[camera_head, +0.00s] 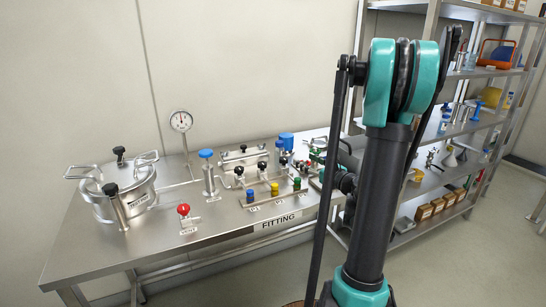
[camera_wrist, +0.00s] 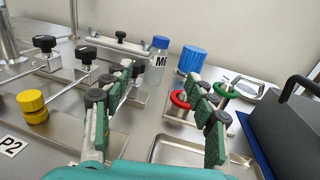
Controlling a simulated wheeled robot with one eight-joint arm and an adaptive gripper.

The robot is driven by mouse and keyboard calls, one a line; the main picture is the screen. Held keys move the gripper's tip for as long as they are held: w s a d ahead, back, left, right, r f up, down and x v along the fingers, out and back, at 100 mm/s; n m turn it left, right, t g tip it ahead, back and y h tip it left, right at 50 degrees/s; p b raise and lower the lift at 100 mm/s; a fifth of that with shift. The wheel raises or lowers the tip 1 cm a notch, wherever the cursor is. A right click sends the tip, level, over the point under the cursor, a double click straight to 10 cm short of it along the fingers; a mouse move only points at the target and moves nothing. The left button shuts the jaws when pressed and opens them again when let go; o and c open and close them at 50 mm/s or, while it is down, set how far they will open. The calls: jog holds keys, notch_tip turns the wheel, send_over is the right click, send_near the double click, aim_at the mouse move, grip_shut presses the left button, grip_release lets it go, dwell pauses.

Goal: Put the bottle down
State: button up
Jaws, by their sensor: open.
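A small clear bottle (camera_wrist: 158,62) with a blue cap and a white label starting with "M" stands upright on the steel table. In the wrist view it is beyond my gripper (camera_wrist: 161,88), in the gap between the two fingers as seen from the wrist. My gripper is open, with nothing between its green-padded fingers, and the bottle looks apart from both fingers. In the head view my arm hides most of the gripper, and I cannot pick out the bottle there for certain.
A blue ribbed cap (camera_wrist: 192,60) stands right of the bottle. Red (camera_wrist: 180,99) and green (camera_wrist: 226,89) ring handles are near the right finger. A steel tray (camera_wrist: 178,152) lies below. A dark grey box (camera_wrist: 285,125) is at right, yellow knob (camera_wrist: 33,104) at left. Shelves (camera_head: 480,72) stand behind.

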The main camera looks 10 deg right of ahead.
aim_at(282, 146)
jog(key=x, duration=1.6)
jog(key=shift+w+a, duration=0.15)
jog(key=shift+w, duration=0.2)
jog(key=c, duration=1.1)
jog(key=shift+r, duration=0.1)
